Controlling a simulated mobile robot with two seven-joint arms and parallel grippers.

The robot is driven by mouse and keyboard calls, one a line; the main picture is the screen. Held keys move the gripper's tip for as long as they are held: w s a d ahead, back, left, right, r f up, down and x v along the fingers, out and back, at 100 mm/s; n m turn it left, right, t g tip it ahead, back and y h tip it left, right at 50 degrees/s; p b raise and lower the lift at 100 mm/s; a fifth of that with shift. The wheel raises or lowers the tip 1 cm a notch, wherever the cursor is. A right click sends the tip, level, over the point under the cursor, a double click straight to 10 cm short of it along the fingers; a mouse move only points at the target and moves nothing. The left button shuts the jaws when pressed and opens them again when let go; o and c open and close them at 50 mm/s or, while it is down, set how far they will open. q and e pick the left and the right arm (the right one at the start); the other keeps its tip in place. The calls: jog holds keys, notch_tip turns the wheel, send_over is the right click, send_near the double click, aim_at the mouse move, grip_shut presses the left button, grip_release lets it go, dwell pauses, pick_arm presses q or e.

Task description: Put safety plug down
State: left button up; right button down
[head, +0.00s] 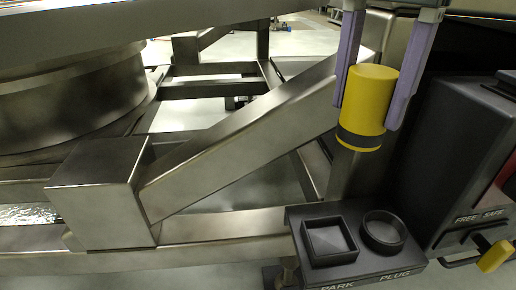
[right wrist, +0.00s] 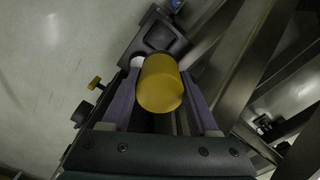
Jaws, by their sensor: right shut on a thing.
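The safety plug (head: 369,100) is a yellow cylinder with a dark band near its lower end. My right gripper (head: 378,90) is shut on it, with a purple finger on each side. The plug hangs upright above the dark panel (head: 345,268) marked PARK and PLUG. The panel has a square socket (head: 329,241) and a round socket (head: 383,231), and the plug is apart from both. In the right wrist view the plug (right wrist: 160,84) sits between the fingers. My left gripper is not in view.
A black box (head: 455,150) marked FREE and SAFE stands at the right, with a yellow handle (head: 495,256) low on its front. Metal frame beams (head: 235,140) and a large round turret part (head: 75,105) fill the left and middle.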

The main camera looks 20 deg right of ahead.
notch_tip(320, 180, down, 19)
jog(key=b, duration=0.7)
jog(key=shift+a+f, duration=0.1)
jog(key=shift+f, duration=0.05)
jog(key=shift+f, duration=0.1)
jog(key=shift+c, duration=0.8)
grip_release()
